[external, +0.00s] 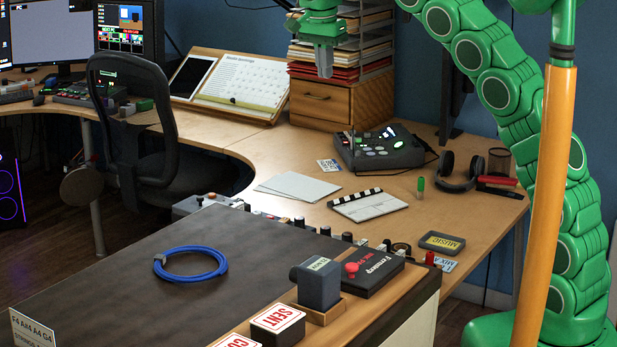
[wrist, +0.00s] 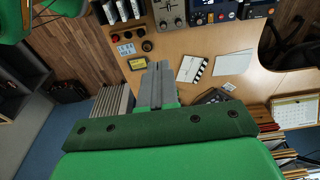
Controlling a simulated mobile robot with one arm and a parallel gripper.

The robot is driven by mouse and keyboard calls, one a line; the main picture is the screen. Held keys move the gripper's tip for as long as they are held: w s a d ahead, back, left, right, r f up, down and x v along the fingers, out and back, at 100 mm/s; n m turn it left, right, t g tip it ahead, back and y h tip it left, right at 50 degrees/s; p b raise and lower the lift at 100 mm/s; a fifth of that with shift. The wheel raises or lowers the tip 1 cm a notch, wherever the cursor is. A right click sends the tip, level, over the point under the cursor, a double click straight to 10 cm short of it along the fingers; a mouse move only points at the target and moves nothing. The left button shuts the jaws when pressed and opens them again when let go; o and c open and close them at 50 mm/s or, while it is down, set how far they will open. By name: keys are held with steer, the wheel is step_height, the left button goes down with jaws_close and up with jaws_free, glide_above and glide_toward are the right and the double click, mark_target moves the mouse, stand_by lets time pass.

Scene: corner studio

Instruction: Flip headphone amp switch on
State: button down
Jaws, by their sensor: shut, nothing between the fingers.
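My gripper (external: 324,62) is high in the external view, in front of the stack of folders, pointing down with its grey fingers together. In the wrist view the fingers (wrist: 156,72) are shut and empty, above the desk. No label reads as headphone amp, so I cannot tell which device it is. A dark grey console with buttons (external: 378,150) stands on the desk, near the black headphones (external: 460,172). A row of gear with knobs (external: 300,222) lines the desk beyond the dark top. In the wrist view a grey knobbed box (wrist: 169,14) sits at the top. No switch position is readable.
A clapperboard (external: 367,204), white sheets (external: 298,187), a yellow-labelled MUSIC box (external: 441,242) and a green marker (external: 421,187) lie on the desk. A wooden drawer unit (external: 340,98) stands behind. The desk is clear left of the sheets. A blue cable coil (external: 190,264) lies on the dark top.

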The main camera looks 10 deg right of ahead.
step_height(320, 180, down, 30)
stand_by(0.7)
steer(key=f, duration=0.4)
steer(key=d+f, duration=0.1)
steer(key=f, duration=0.4)
steer(key=w+f, duration=0.1)
steer(key=f, duration=0.3)
steer(key=shift+w+d+f, duration=0.1)
steer(key=shift+d+f, duration=0.05)
steer(key=shift+f, duration=0.2)
steer(key=shift+d+f, duration=0.1)
steer(key=shift+f, duration=0.1)
stand_by(0.4)
